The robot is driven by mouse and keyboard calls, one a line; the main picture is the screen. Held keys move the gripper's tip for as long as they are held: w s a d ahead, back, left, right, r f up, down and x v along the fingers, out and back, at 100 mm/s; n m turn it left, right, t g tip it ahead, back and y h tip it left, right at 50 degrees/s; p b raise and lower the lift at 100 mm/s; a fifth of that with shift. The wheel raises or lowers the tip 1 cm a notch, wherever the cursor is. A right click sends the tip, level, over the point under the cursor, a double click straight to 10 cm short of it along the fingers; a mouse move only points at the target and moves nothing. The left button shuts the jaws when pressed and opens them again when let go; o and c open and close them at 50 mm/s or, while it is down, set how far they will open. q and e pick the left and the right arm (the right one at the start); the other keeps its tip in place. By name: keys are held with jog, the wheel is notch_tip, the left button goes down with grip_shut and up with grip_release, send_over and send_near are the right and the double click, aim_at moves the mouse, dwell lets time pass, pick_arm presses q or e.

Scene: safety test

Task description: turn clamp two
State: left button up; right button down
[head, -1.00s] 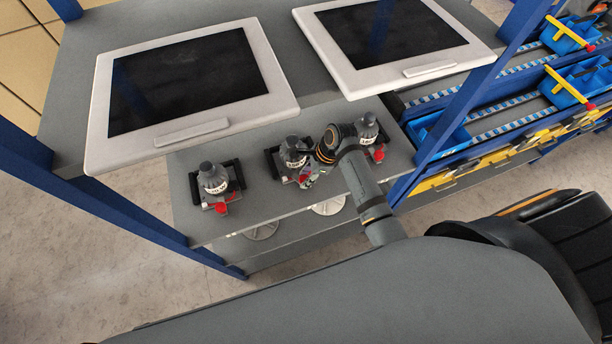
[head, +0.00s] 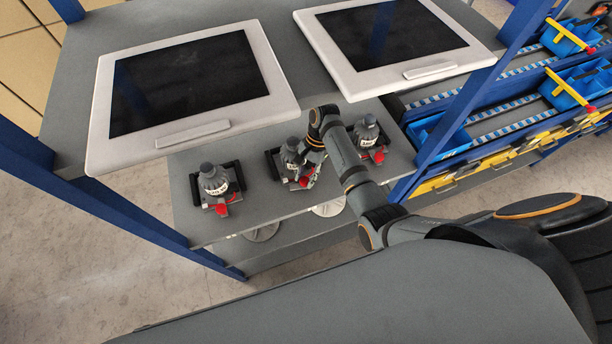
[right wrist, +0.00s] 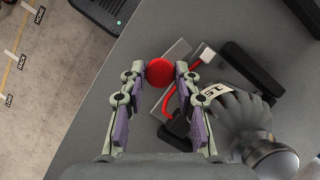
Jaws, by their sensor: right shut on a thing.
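My right gripper (head: 309,174) reaches down to that middle clamp. In the right wrist view, the fingers (right wrist: 160,82) are shut on the round red knob (right wrist: 159,71), with the bottle (right wrist: 240,120) to the right. My left gripper is out of view.
A blue post (head: 450,100) rises right of the clamps, with blue bins (head: 572,88) beyond. Bare shelf (head: 235,225) lies in front of the clamps.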

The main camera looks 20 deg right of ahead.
jog(key=shift+w+r+n+h, duration=0.15)
jog(key=shift+n+h, duration=0.25)
jog(key=shift+n, duration=0.7)
jog(key=c, duration=1)
grip_release()
